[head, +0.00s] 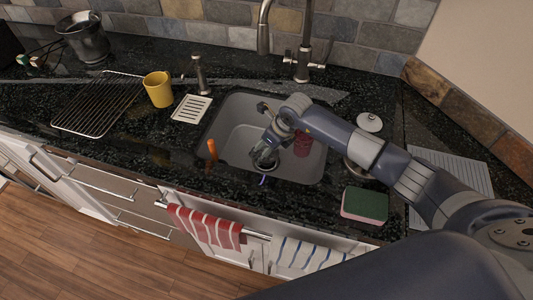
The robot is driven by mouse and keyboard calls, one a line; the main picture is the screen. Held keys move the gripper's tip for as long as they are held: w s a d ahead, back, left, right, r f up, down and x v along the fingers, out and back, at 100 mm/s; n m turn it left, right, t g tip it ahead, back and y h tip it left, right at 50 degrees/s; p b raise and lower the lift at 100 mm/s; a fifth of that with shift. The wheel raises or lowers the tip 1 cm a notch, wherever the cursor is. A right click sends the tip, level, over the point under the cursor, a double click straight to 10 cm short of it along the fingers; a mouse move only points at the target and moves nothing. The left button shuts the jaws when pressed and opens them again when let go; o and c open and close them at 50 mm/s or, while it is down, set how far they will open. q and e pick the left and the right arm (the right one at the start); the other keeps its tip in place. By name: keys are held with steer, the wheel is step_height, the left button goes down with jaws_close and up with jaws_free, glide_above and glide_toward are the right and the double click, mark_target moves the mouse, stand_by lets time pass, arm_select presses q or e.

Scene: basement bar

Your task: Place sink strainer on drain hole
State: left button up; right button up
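No sink strainer stands out clearly elsewhere. My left gripper is not in view.
A red object (303,144) stands in the sink, beside my arm. A tall faucet (303,60) rises behind. An orange carrot-like item (211,148) lies at the left rim. A green sponge (365,204), yellow cup (158,89) and wire rack (98,104) are on the counter.

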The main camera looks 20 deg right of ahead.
step_height(320, 180, down, 3)
steer(key=shift+f, duration=0.65)
steer(key=o, duration=1)
steer(key=shift+r, duration=0.1)
